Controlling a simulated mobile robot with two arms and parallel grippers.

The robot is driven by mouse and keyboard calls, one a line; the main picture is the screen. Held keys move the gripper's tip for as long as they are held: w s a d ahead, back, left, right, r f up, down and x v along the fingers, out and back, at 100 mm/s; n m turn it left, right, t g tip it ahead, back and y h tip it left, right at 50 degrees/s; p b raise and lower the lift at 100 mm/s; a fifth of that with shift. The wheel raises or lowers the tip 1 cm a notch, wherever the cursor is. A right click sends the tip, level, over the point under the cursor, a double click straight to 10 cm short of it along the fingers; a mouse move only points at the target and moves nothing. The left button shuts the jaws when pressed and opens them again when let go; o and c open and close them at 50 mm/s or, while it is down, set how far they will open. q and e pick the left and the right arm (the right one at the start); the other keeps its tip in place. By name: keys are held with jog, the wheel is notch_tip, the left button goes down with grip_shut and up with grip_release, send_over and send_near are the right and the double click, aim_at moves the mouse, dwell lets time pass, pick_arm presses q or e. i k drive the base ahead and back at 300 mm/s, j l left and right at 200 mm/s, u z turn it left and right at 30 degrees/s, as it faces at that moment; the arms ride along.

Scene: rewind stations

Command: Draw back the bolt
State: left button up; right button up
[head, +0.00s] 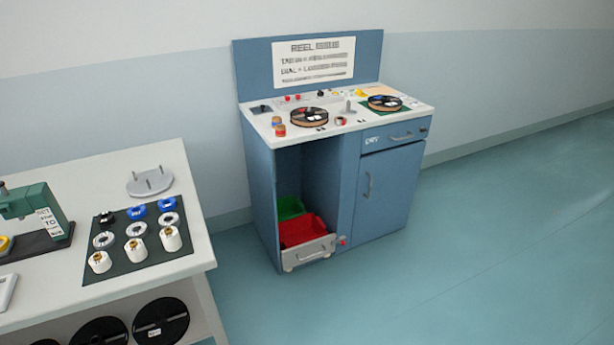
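A blue workstation (315,190) stands against the wall in the head view. Low on it, just right of a grey-fronted pull-out bin (308,250), is a small fitting with a red knob (343,242). It looks like a bolt, but it is too small to tell how far it is slid. The bin holds a red tray (300,232) and a green tray (289,208) and sits in the open bay. Neither of my grippers is in view.
The workstation has a drawer (394,134) and a closed door (385,185) at right. Reels lie on its top. A white table (130,300) at left holds a dark mat (120,258) with rolls and spools. The floor (470,260) in front and right is clear.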

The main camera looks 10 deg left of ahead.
aim_at(335, 243)
jog(key=i+l, duration=0.1)
jog(key=i, duration=0.65)
jog(key=i+u, duration=0.1)
jog(key=i, duration=0.6)
jog(key=i+l, duration=0.2)
jog(key=i, duration=0.55)
jog(key=i+l+u, duration=0.1)
jog(key=i, duration=0.6)
